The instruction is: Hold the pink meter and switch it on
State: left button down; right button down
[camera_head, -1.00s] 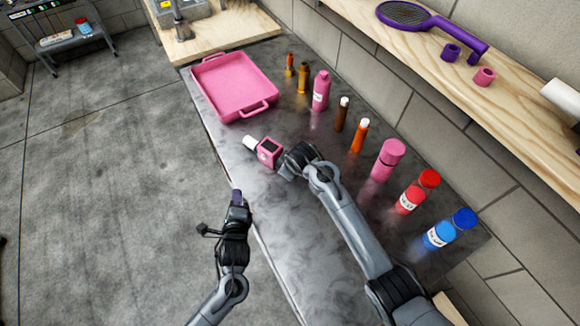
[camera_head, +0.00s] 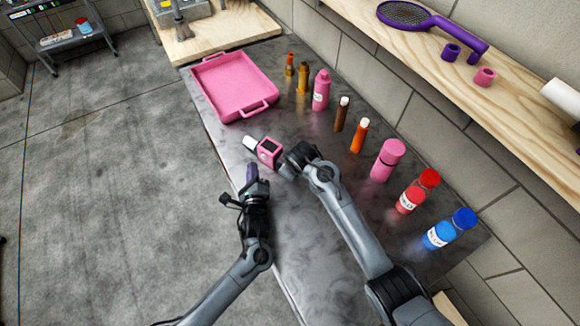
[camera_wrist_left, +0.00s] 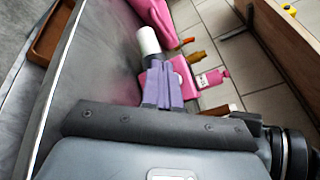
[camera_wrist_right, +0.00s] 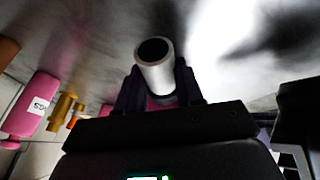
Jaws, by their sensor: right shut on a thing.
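The pink meter (camera_head: 269,151) is a small boxy device with a dark screen and a white cylindrical end (camera_head: 250,143). My right gripper (camera_head: 287,163) is shut on it from the right side, over the workbench. In the right wrist view, the white cylinder (camera_wrist_right: 155,68) with its dark round end shows between the purple fingers, which hide most of the pink body. My left gripper (camera_head: 251,173) is just below and left of the meter, apart from it in the head view. In the left wrist view its purple fingers (camera_wrist_left: 163,82) are together, in front of the meter (camera_wrist_left: 184,76). No switch can be made out.
The grey workbench (camera_head: 222,137) carries a pink tray (camera_head: 203,83) at the far end. Several bottles stand along the wall, including a pink one (camera_head: 387,160), a red one (camera_head: 417,192) and a blue one (camera_head: 449,229). A wooden shelf (camera_head: 440,70) runs above them.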

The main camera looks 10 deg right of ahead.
aim_at(258, 152)
pick_arm(q)
jog(key=shift+w+d, duration=0.65)
jog(key=shift+w+d, duration=0.1)
jog(key=shift+w, duration=0.05)
dwell(1.7)
jog(key=shift+w+d, duration=0.3)
jog(key=shift+d, duration=0.05)
dwell(0.6)
jog(key=shift+s+a, duration=0.5)
dwell(0.4)
jog(key=shift+s+a, duration=2.1)
